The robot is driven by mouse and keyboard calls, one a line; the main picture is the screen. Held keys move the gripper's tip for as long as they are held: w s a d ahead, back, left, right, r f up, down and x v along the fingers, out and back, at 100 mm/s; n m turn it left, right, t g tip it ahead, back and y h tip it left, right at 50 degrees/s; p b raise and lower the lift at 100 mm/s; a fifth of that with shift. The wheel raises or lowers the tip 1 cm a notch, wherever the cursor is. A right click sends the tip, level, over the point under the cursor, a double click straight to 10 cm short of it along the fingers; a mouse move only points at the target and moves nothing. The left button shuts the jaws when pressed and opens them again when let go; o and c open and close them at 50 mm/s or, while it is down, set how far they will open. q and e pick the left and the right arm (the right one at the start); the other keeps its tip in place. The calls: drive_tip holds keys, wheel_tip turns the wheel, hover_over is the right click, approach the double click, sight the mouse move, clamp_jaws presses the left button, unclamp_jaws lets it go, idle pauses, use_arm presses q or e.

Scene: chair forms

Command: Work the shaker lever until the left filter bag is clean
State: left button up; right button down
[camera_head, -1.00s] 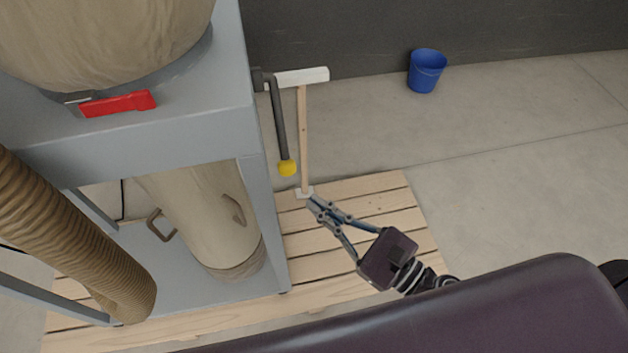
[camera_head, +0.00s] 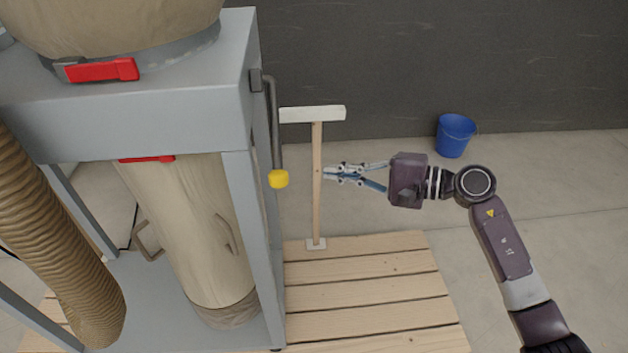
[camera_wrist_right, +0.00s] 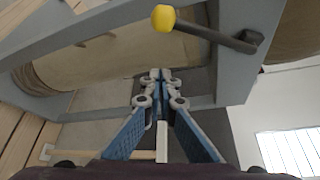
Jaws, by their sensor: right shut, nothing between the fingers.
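The shaker lever (camera_head: 274,125) is a grey bent rod on the right side of the grey machine frame. It hangs down with a yellow knob (camera_head: 279,179) at its end; the knob also shows at the top of the right wrist view (camera_wrist_right: 163,18). A beige bag (camera_head: 120,22) sits on top of the frame, cut off by the picture edge. Another beige bag (camera_head: 190,225) with handles hangs below. I cannot tell how dusty they are. My right gripper (camera_head: 328,173) is shut and empty, right of the knob and apart from it. My left gripper is out of view.
A wooden post (camera_head: 317,200) with a white crossbar (camera_head: 312,114) stands between lever and right gripper in the head view; contact is unclear. A ribbed hose (camera_head: 50,240) runs down at left. A slatted pallet (camera_head: 370,290) lies below. A blue bucket (camera_head: 455,135) stands by the dark wall.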

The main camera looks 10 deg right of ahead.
drive_tip(key=a+p, duration=0.7)
drive_tip(key=a, duration=0.2)
drive_tip(key=shift+w+p, duration=0.2)
drive_tip(key=shift+p, duration=0.15)
drive_tip(key=shift+w+a+f, duration=0.1)
drive_tip(key=shift+a, duration=0.05)
